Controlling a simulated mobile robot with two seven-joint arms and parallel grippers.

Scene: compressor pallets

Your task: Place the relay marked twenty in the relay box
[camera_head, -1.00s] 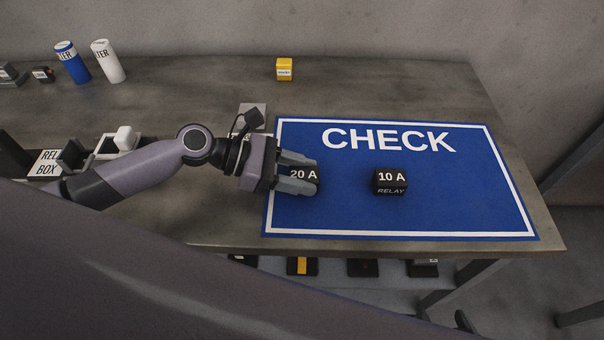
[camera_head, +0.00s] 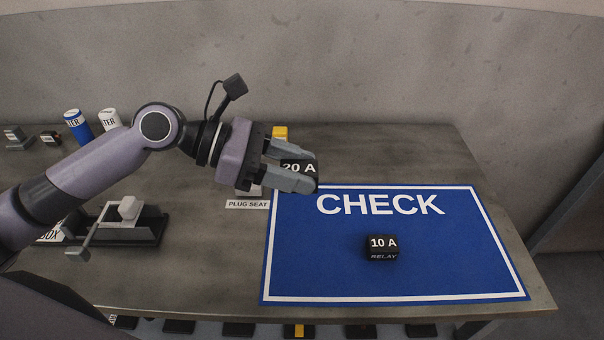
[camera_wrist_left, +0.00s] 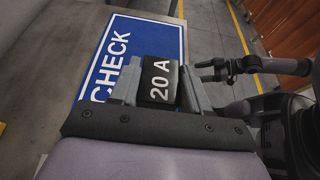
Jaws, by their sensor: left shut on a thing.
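The black relay marked 20 A (camera_head: 298,168) is held between the fingers of my left gripper (camera_head: 303,174), raised above the table near the check mat's upper left corner. It also shows between the fingers in the left wrist view (camera_wrist_left: 159,80), its marking facing the camera. The relay box (camera_head: 152,230) is a dark, low container at the left of the table, partly hidden by my left arm. Its label is mostly covered. A white block shows on it. My right gripper (camera_wrist_left: 212,70) is small in the left wrist view, apart from the relay; its jaw state is unclear.
The blue check mat (camera_head: 330,270) carries a black 10 A relay (camera_head: 382,246). A plug seat label (camera_head: 248,204) and a yellow block (camera_head: 280,132) are partly hidden near the gripper. Blue (camera_head: 78,127) and white (camera_head: 109,119) cylinders stand back left. Table between box and mat is mostly clear.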

